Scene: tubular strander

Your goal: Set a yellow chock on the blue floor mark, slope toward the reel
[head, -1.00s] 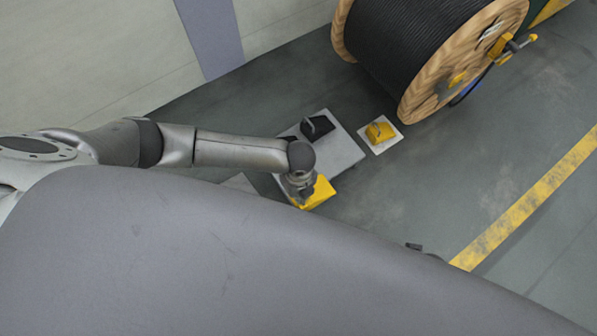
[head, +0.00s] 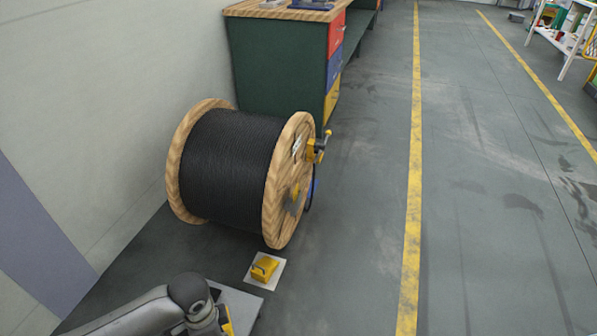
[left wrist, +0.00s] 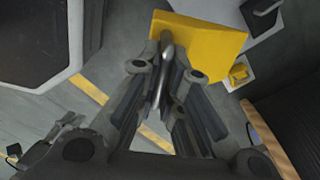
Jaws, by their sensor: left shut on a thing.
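The reel (head: 230,165), wound with black cable between wooden flanges, stands near the wall in the head view. My left gripper (left wrist: 165,72) is shut on the handle of a yellow chock (left wrist: 208,42) in the left wrist view. In the head view only a sliver of this chock (head: 227,322) shows beside my wrist at the bottom edge. Another yellow chock (head: 265,268) sits on a white square (head: 279,271) in front of the reel. My right gripper is out of view.
A grey platform (head: 243,303) lies by my left wrist. A green workbench (head: 280,65) stands behind the reel. Floor right of the reel is clear to the yellow line (head: 412,200).

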